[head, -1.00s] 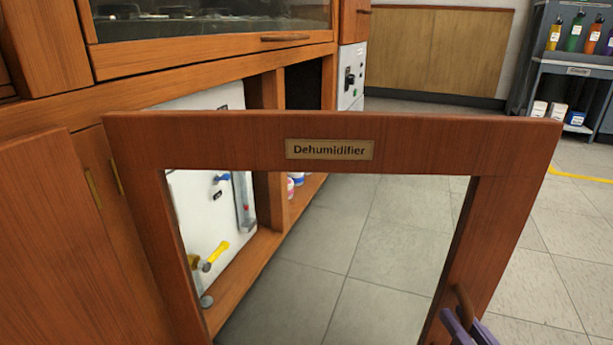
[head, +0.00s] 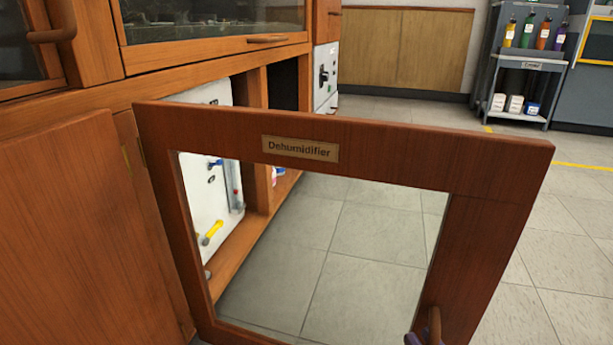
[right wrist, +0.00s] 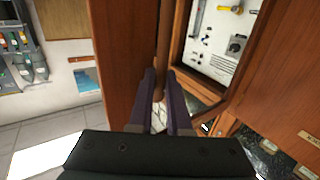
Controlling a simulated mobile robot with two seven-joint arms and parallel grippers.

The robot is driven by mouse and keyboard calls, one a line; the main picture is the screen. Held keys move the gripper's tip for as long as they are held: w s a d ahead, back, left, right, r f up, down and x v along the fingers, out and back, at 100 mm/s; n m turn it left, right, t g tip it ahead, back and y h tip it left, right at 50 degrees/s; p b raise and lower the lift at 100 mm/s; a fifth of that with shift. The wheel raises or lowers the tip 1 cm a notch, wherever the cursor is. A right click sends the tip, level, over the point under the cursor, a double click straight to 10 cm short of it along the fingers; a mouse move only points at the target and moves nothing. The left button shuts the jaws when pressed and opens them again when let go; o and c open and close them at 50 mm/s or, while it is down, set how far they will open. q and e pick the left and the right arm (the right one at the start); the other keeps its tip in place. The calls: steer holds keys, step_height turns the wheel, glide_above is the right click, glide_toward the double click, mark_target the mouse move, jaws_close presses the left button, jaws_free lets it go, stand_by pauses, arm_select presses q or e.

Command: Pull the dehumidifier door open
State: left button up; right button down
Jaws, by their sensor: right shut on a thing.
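The dehumidifier door (head: 350,140) is a wooden frame with an open middle and a "Dehumidifier" label (head: 300,149). It stands swung wide out from the cabinet, hinged at its left side. Its wooden handle (head: 435,325) is on the lower right stile. My right gripper (head: 425,340) shows only as purple fingertips at the bottom edge of the head view, at the handle. In the right wrist view the purple fingers of my right gripper (right wrist: 163,90) are shut around the handle (right wrist: 163,55), beside the door's edge (right wrist: 120,60). My left gripper is not in view.
Behind the door is the open cabinet bay with a white panel (head: 215,185) and a yellow-handled valve (head: 212,232). Another wooden door (head: 70,230) stands at the left. A grey bottle cart (head: 525,70) is far right. The tiled floor between is clear.

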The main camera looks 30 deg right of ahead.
steer(key=shift+f, duration=0.1)
steer(key=c, duration=1.3)
jaws_free()
steer(key=o, duration=0.4)
steer(key=shift+w+a, duration=0.1)
steer(key=shift+a, duration=0.05)
steer(key=shift+o, duration=0.2)
steer(key=v, duration=1)
steer(key=shift+p, duration=0.45)
